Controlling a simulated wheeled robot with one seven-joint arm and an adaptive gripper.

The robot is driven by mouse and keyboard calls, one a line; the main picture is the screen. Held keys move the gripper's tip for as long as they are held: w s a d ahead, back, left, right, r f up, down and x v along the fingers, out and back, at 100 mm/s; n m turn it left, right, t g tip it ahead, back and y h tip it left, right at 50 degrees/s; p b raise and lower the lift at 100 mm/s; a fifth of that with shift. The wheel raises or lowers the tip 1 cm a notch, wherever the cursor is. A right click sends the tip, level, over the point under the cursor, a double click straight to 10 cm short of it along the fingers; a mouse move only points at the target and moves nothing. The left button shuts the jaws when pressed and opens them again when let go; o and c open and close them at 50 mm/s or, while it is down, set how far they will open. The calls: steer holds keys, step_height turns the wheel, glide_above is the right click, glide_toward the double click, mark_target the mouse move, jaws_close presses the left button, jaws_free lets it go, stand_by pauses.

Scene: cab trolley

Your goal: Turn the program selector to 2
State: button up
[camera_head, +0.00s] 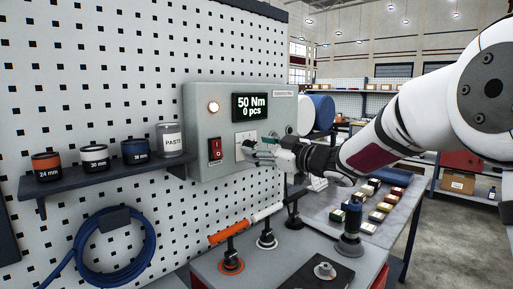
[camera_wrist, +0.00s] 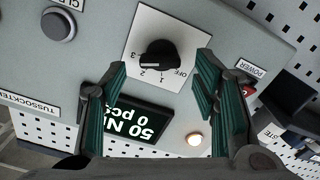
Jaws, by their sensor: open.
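The program selector (camera_wrist: 158,54) is a black knob on a white plate marked OFF, 1, 2 and 3, seen upside down in the wrist view. Its bar lies roughly level across the picture, its left end near the 2 and 3 marks; I cannot tell exactly which mark it points to. In the head view its white plate (camera_head: 240,138) is partly covered by my gripper. My gripper (camera_head: 258,150) is open and empty in front of the plate. In the wrist view its green-padded fingers (camera_wrist: 161,78) stand on either side of the knob, apart from it.
The grey control box (camera_head: 200,128) carries a display (camera_head: 251,107) reading 50 Nm, 0 pcs, a lit lamp (camera_head: 214,107) and a red power switch (camera_head: 214,149). A round button (camera_wrist: 58,25) sits beyond the selector. A shelf (camera_head: 100,178) with containers is at left; tools stand below.

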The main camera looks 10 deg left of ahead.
steer(key=shift+x, duration=0.8)
steer(key=shift+c, duration=0.2)
steer(key=c, duration=1.1)
steer(key=shift+b, duration=0.3)
steer(key=shift+s+a+f+n+b, duration=0.1)
steer(key=shift+f+n+b, duration=0.05)
steer(key=shift+n+b, duration=3.7)
steer(key=shift+n+p, duration=0.4)
steer(key=shift+n, duration=0.25)
